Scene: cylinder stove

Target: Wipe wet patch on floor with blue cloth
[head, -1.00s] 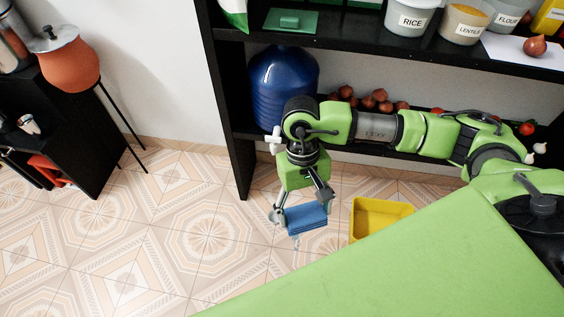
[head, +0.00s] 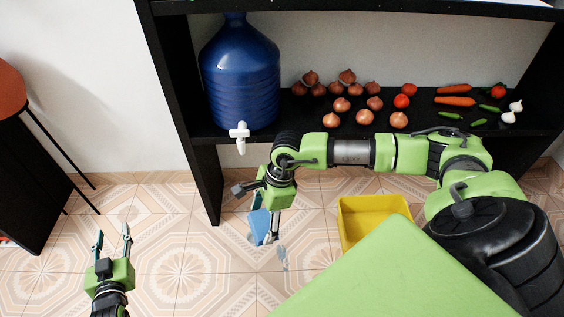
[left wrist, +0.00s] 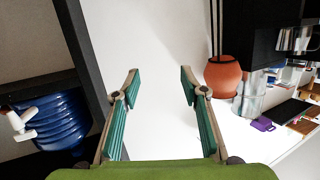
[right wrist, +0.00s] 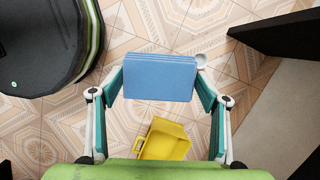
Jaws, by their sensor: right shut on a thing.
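The blue cloth (head: 259,224) is a folded block held in my right gripper (head: 264,228), above the tiled floor. It also shows in the right wrist view (right wrist: 160,78), gripped between both fingers. A small grey-blue wet patch (head: 282,256) lies on the floor just below and right of the cloth in the head view. The cloth seems apart from the floor, though the gap is hard to judge. My left gripper (head: 114,240) is open and empty at the lower left; its spread fingers show in the left wrist view (left wrist: 160,105).
A yellow bin (head: 372,212) stands on the floor right of the wet patch. A blue water jug (head: 240,75) with a white tap (head: 239,133) sits on the black shelf (head: 300,130) beside onions and other vegetables. The floor to the left is mostly clear.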

